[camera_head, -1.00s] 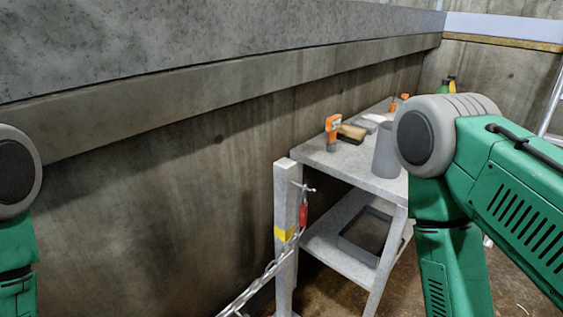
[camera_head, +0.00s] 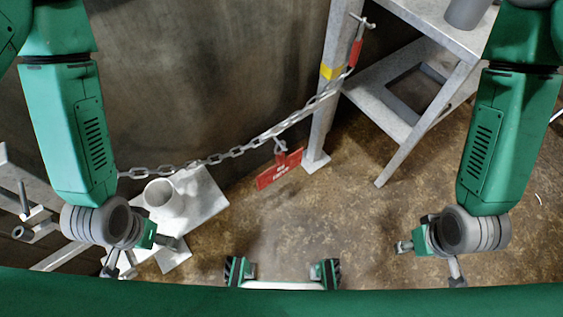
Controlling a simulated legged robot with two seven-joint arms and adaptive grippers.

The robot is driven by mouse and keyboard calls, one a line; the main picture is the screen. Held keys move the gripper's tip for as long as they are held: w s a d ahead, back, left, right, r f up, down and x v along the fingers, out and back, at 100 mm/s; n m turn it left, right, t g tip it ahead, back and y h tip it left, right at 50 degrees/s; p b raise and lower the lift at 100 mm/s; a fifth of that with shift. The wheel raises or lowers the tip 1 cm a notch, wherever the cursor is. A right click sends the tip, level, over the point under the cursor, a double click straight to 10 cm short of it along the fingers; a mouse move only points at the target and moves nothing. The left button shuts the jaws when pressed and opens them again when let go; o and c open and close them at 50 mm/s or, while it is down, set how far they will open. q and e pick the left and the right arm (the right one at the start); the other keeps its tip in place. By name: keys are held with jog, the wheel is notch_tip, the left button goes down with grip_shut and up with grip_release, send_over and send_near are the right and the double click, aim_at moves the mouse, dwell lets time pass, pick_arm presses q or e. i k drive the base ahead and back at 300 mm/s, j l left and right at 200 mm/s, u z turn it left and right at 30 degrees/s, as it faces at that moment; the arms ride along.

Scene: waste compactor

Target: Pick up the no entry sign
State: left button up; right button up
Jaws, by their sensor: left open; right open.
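The no entry sign (camera_head: 281,169) is a small red plate with pale lettering, low in the middle of the head view. It appears to hang from the sagging metal chain (camera_head: 222,155), tilted; whether its lower edge touches the floor I cannot tell. My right gripper (camera_head: 430,262) is open and empty, over bare floor at the lower right. Both are well apart from the sign.
The chain runs to a grey post (camera_head: 331,95) with a yellow band and a red link. A grey table (camera_head: 452,25) stands at upper right. A pale plate with a pipe stub (camera_head: 164,197) lies at left. Brown floor (camera_head: 345,225) is clear between my arms.

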aim_at(283, 167)
jog(key=i+l+u, duration=0.2)
jog(key=l+u, duration=0.2)
jog(key=l, duration=0.85)
jog(key=l+u, duration=0.4)
jog(key=l, duration=0.9)
